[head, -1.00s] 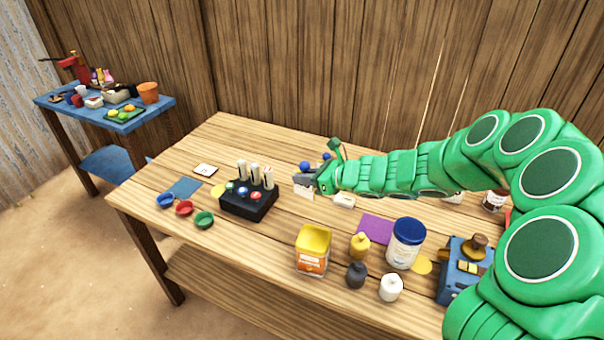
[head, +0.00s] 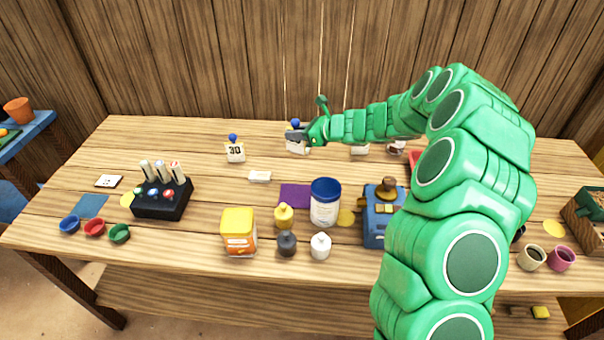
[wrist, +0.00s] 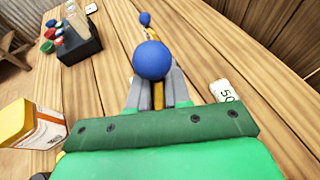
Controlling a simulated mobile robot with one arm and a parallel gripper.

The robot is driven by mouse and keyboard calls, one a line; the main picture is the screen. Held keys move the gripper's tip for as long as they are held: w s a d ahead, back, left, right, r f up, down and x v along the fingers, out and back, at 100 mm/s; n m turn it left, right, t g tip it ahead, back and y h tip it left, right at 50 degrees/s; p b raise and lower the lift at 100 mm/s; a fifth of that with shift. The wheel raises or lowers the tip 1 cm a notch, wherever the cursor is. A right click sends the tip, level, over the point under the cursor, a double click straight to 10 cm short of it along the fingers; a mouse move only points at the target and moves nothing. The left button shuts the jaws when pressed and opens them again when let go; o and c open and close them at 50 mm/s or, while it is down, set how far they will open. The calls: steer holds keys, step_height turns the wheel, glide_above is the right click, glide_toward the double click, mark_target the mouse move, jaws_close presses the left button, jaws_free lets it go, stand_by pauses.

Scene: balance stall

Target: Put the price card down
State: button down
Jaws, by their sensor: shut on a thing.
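My gripper (head: 301,137) is shut on a price card (head: 294,146) with a blue ball on top, near the back of the table. In the wrist view the blue ball (wrist: 152,60) stands between my fingertips, and the card under it is mostly hidden. Whether the card's lower edge touches the table I cannot tell. A second card marked 30 (head: 235,152), also with a blue ball, stands upright to the left. It shows in the wrist view as a small blue ball (wrist: 145,18).
A white card marked 50 (wrist: 225,91) is beside my gripper in the wrist view. A small white block (head: 260,176) lies in front. A black holder (head: 160,205), orange-yellow box (head: 239,232) and blue-lidded jar (head: 325,205) stand nearer. The table between the two blue-ball cards is bare.

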steer(key=shift+w+d+f, duration=0.2)
steer(key=shift+d+f, duration=0.15)
steer(key=shift+f, duration=1.35)
steer(key=shift+w+d+f, duration=0.15)
steer(key=shift+d+f, duration=0.15)
steer(key=shift+f, duration=1.4)
steer(key=shift+w+d+f, duration=0.2)
steer(key=shift+d+f, duration=0.15)
steer(key=shift+f, duration=1.35)
steer(key=shift+f, duration=0.1)
steer(key=c, duration=1.1)
jaws_free()
steer(key=shift+s+d+r+t, duration=0.1)
steer(key=shift+d+r+t, duration=0.2)
steer(key=shift+d, duration=0.15)
steer(key=v, duration=1.1)
steer(key=shift+r, duration=0.1)
